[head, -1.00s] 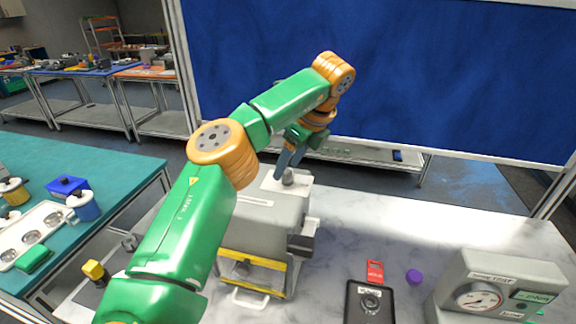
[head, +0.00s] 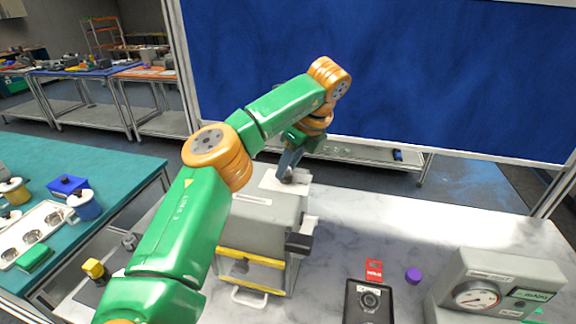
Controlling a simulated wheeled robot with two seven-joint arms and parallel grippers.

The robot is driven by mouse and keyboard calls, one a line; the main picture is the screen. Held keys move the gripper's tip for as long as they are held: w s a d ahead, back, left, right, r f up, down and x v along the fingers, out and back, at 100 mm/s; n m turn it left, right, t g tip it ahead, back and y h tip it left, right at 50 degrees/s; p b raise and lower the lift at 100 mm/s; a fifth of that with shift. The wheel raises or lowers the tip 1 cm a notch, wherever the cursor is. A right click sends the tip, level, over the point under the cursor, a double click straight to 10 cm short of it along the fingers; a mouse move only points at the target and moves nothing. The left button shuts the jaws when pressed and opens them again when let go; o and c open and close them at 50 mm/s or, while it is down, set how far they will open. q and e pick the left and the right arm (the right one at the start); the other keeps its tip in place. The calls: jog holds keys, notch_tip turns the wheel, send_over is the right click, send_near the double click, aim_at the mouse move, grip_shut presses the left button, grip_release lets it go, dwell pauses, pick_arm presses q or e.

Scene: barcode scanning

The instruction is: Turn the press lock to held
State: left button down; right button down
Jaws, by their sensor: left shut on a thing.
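The grey press (head: 262,215) stands on the marble-topped table, with a yellow-framed window (head: 250,271) low on its front and a dark block at its right side. My left arm reaches across in front of it. My left gripper (head: 288,177) points down at the top of the press and is shut on the small grey lock knob (head: 287,180) there. The fingers hide most of the knob, so I cannot tell which way it is turned. Part of the press is hidden behind my arm. My right gripper is not in view.
A gauge box (head: 490,288) stands at the right. A black device (head: 369,301), a red tag (head: 374,270) and a purple cap (head: 413,275) lie between it and the press. A teal table (head: 110,160) with cups is at the left.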

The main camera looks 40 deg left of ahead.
pick_arm(q)
jog(key=m+t+b, duration=0.1)
jog(key=m+b, duration=0.1)
jog(key=shift+f+m, duration=0.2)
jog(key=shift+m, duration=0.2)
jog(key=m+t+b, duration=0.1)
jog(key=m, duration=0.2)
jog(key=shift+s+m+h, duration=0.15)
jog(key=shift+m+h, duration=0.15)
jog(key=m+t, duration=0.1)
jog(key=m, duration=0.1)
jog(key=shift+r+m+b, duration=0.15)
jog(key=shift+m+b, duration=0.15)
jog(key=shift+s+a+m+t+h, duration=0.1)
jog(key=shift+m+t+h, duration=0.6)
jog(key=shift+m, duration=1.2)
jog(key=shift+p, duration=0.3)
jog(key=c, duration=0.6)
grip_release()
